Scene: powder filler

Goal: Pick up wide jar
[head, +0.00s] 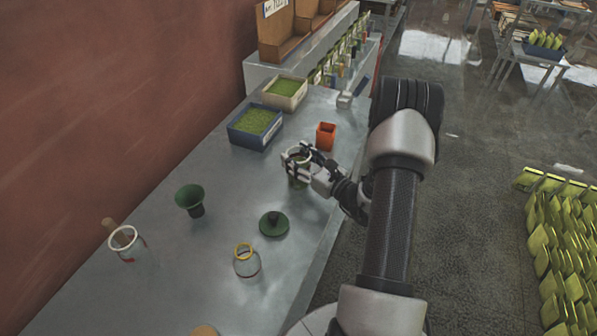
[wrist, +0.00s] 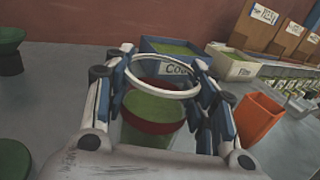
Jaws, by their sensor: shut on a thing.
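The wide jar is a clear jar with a white rim and green powder inside. In the wrist view the wide jar (wrist: 152,110) stands upright between my fingers, with a dark red band around it. In the head view its white rim (head: 299,152) shows at my gripper (head: 300,160), above the right part of the metal table. My gripper (wrist: 160,90) is shut on the jar, one finger on each side. The jar's base is hidden, so I cannot tell whether it touches the table.
A blue bin (head: 254,128) and a cream bin (head: 285,94) of green powder stand behind. An orange cup (head: 326,136) is close by. A green funnel (head: 190,199), green lid (head: 273,224), yellow-rimmed jar (head: 246,262) and white-rimmed jar (head: 124,240) stand on the table (head: 175,270).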

